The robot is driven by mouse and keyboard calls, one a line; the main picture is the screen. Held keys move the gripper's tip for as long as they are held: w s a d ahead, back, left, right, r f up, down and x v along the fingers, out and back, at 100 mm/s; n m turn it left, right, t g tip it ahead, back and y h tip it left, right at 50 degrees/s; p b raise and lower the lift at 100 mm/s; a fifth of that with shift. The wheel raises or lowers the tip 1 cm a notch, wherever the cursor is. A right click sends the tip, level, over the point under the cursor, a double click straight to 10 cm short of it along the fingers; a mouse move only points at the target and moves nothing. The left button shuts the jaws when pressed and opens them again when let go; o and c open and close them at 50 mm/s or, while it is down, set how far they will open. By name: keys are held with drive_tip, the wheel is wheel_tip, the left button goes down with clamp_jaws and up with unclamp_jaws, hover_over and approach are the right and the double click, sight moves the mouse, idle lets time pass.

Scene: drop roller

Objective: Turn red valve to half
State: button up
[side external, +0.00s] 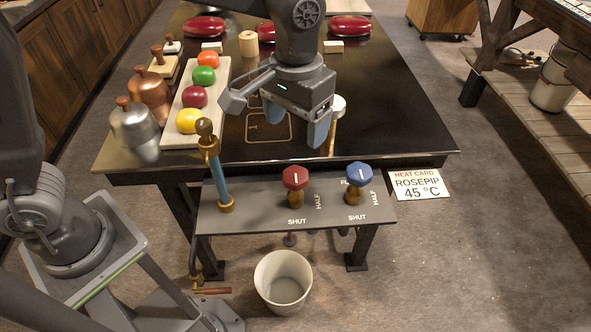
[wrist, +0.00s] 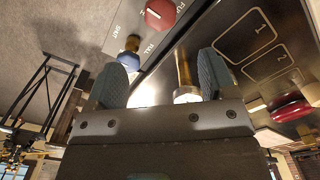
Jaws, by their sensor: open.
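The red valve (side external: 295,177) is a red knob on a brass stem on the grey panel at the table's front edge. A white line marks its top, with SHUT printed in front of it and HALF to its right. It also shows at the top of the wrist view (wrist: 160,14). My gripper (side external: 296,118) is above the table's front part, behind and above the red valve and apart from it. Its blue-padded fingers are open, with nothing held between them; they also show in the wrist view (wrist: 162,80).
A blue valve (side external: 358,175) stands right of the red one. A blue lever post (side external: 217,176) rises at the panel's left. A brass, white-topped piece (side external: 338,106) stands close by my gripper. A bucket (side external: 284,282) is below; a board of colored balls (side external: 222,95) lies left.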

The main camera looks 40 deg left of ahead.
sight(295, 174)
wheel_tip(295, 174, down, 12)
drive_tip(key=shift+f, duration=0.1)
drive_tip(key=shift+c, duration=0.2)
drive_tip(key=c, duration=0.9)
drive_tip(key=shift+o, duration=0.2)
